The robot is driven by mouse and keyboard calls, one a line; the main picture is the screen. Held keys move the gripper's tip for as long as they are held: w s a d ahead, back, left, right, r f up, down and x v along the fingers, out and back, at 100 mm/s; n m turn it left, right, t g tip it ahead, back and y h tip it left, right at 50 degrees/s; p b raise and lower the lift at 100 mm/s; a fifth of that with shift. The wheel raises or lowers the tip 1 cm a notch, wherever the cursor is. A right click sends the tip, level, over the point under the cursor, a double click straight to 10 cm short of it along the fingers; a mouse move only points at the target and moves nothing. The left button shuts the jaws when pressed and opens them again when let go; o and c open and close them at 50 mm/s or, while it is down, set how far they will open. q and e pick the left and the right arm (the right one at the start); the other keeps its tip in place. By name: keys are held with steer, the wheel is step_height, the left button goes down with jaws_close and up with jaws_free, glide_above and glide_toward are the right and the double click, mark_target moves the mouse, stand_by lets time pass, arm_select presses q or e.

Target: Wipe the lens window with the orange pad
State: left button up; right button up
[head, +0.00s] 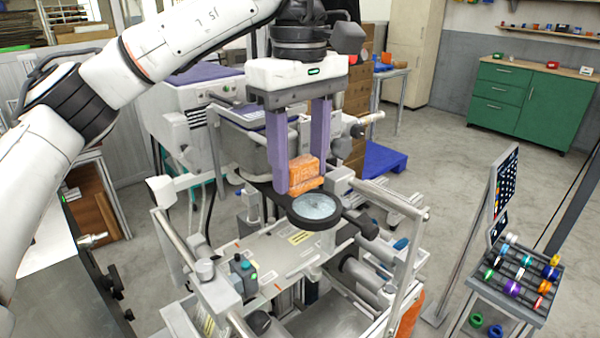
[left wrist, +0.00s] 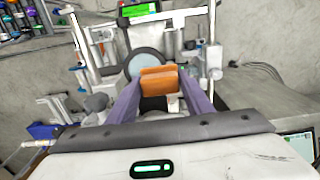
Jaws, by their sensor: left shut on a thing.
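My left gripper (head: 301,185) comes down from above, its two purple fingers shut on the orange pad (head: 304,172). The lens window (head: 315,207) is a round, pale blue-grey disc in a black ring on the machine. In the head view the pad is just behind and above the ring's far edge; I cannot tell whether they touch. In the left wrist view the pad (left wrist: 158,80) sits between the fingertips and hides part of the lens window (left wrist: 146,60). My right gripper is not in view.
The grey machine frame has metal rails (head: 378,196) around the lens window. A control box with buttons (head: 243,272) stands on its deck. A rack of coloured reels (head: 516,272) stands at the right. A green cabinet (head: 530,102) is at the back, with open floor before it.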

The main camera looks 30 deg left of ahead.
mark_target(300, 161)
arm_select(q)
steer(key=shift+r, duration=0.5)
steer(key=shift+r, duration=1.5)
